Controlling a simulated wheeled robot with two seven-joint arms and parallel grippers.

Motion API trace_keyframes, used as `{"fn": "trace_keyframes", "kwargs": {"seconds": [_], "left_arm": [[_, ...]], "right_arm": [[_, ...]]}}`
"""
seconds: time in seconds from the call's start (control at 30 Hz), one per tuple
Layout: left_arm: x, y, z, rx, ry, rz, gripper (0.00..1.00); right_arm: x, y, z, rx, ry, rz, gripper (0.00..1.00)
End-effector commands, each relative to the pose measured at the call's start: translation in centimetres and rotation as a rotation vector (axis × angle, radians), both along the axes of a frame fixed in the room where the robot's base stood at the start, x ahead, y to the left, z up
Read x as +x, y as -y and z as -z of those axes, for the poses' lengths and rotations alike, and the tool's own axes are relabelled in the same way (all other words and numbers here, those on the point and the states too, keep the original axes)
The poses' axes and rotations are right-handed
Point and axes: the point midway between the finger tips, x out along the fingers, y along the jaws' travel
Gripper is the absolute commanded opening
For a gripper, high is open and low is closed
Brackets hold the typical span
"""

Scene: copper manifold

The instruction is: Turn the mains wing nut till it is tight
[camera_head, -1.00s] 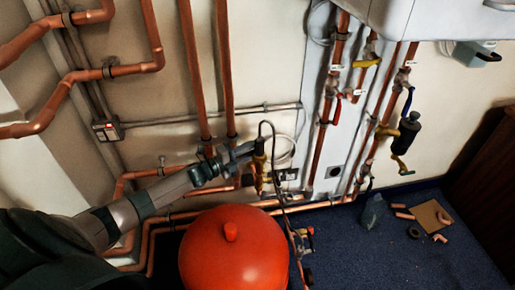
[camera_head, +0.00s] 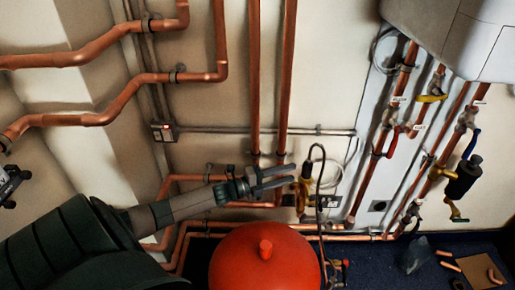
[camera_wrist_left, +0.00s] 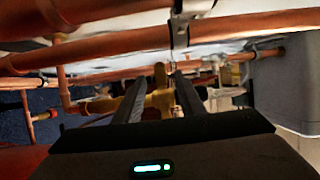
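A brass fitting (camera_head: 304,190) with a black hose rising from it stands in the middle of the head view, in front of the wall pipes. I cannot make out the wing nut's own outline. My left gripper (camera_head: 284,177) points right at the fitting, its two fingers apart and the tips just left of its upper part. In the left wrist view the left gripper (camera_wrist_left: 160,90) shows spread fingers, with the yellow brass fitting (camera_wrist_left: 159,99) visible between them. I cannot tell whether they touch it.
A red round tank (camera_head: 262,262) stands below my left forearm. Copper pipes (camera_head: 287,85) run down the wall behind the gripper. Valves with red (camera_head: 378,148) and blue (camera_head: 471,145) handles hang further right, below a white boiler (camera_head: 460,35). Blue floor lies at the lower right.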

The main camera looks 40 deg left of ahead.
Motion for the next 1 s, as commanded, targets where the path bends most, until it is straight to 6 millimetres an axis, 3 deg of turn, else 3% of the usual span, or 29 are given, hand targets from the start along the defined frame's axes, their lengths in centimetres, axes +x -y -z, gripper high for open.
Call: {"fn": "trace_keyframes", "kwargs": {"seconds": [0.53,0.8,1.0], "left_arm": [[-7.9,-3.8,0.2,-0.001,-0.003,0.0,0.36],[-9.6,-4.7,0.0,-0.001,0.0,0.001,0.36],[-9.7,-4.8,0.0,-0.001,0.0,0.001,0.36]], "right_arm": [[-0.2,0.1,-0.8,-0.002,-0.004,0.002,0.46],[-0.1,0.1,-1.1,-0.001,0.001,0.001,0.46],[0.0,0.1,-1.2,-0.001,0.003,0.001,0.46]]}}
